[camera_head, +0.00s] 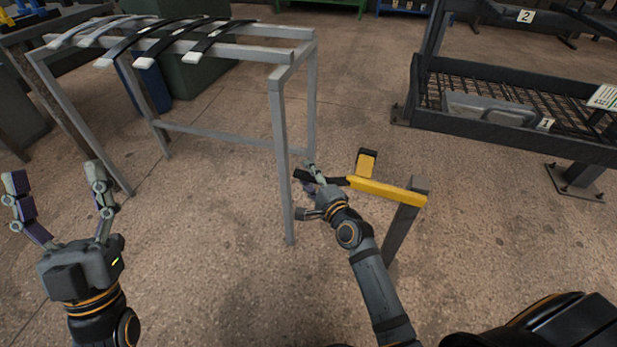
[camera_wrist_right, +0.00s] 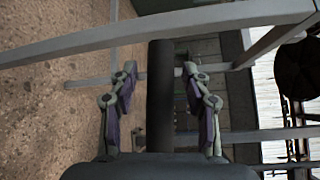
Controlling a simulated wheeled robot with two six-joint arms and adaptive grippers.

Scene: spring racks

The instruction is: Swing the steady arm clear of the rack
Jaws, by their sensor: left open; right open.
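The steady arm (camera_head: 390,191) is a yellow bar on a grey post (camera_head: 403,230), with a yellow block standing on it and a black grip at its left end. That end points at the near right leg of the grey rack (camera_head: 282,160). My right gripper (camera_head: 310,188) is open at the black grip, beside that leg. In the right wrist view, the black grip (camera_wrist_right: 160,110) runs between the spread fingers of my right gripper (camera_wrist_right: 160,75); contact cannot be told. My left gripper (camera_head: 57,178) is open and empty, left of the rack.
Several dark leaf springs (camera_head: 165,45) with pale ends lie across the rack's top. A dark shelf unit (camera_head: 510,135) with a mesh tray stands at the right, holding a grey part (camera_head: 490,108). The floor (camera_head: 360,90) between rack and shelf unit is clear.

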